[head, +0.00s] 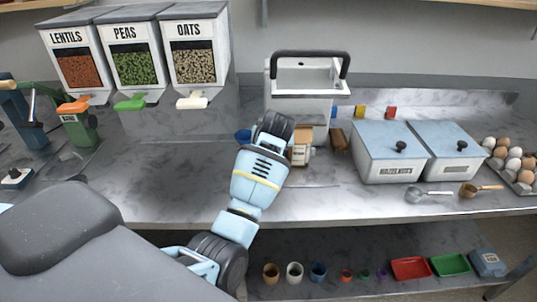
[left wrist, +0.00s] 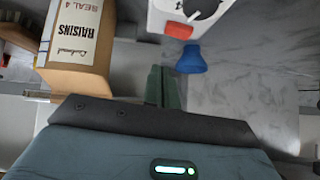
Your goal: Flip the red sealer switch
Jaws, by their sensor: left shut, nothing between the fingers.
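The sealer (head: 302,104) is a white machine with a black handle, at the back middle of the counter in the head view. In the left wrist view its white body (left wrist: 207,12) shows at the top with a dial. The red switch (left wrist: 178,30) is on its lower edge; my arm hides it in the head view. My left gripper (left wrist: 166,84) is shut and empty, its fingertips apart from the switch, just below and left of it in the wrist view. In the head view the fingers are hidden behind my wrist. My right gripper is not in view.
A raisins package (left wrist: 78,35) stands left of my fingers in the wrist view. A small blue object (left wrist: 191,60) is close to the switch. Two lidded bins (head: 391,150) stand to the right. Lentils, peas and oats dispensers (head: 137,58) are at the back left.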

